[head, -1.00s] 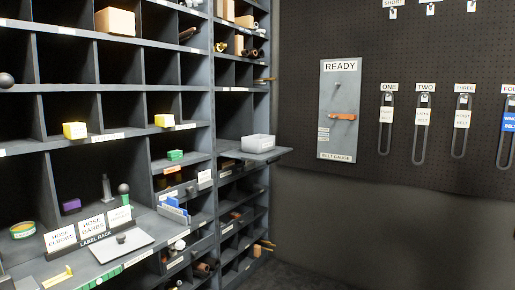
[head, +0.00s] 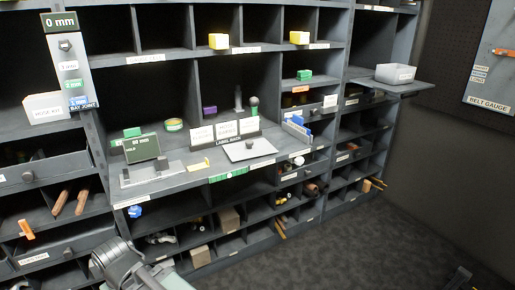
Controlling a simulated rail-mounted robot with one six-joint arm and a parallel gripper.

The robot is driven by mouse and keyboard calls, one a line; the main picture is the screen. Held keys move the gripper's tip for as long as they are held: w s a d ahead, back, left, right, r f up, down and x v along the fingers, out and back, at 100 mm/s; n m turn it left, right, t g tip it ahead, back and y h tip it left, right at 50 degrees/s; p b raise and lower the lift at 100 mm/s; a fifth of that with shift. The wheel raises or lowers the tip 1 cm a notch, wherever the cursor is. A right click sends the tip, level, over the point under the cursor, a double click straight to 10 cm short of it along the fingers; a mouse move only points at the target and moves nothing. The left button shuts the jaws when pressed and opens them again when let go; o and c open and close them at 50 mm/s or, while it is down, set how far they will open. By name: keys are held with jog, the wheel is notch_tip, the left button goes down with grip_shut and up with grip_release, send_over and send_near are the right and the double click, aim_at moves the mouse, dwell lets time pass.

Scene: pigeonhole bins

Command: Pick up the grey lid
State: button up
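The grey lid (head: 250,149) is a thin flat plate with a small dark knob on top. It lies on the shelf ledge in front of the label rack (head: 224,137), and nothing covers it. Part of my arm shows at the bottom left, well below and left of the lid. A dark shape at the bottom right edge may be part of my gripper (head: 460,278). It is cut off by the frame, far from the lid, and its fingers cannot be made out.
A light grey open bin (head: 395,74) sits on a pulled-out shelf to the right. A green display stand (head: 142,148) is left of the lid. A blue-and-white card holder (head: 297,128) is close at its right. Open floor lies at the lower right.

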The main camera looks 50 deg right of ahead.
jog(key=shift+c, duration=0.5)
jog(key=c, duration=0.6)
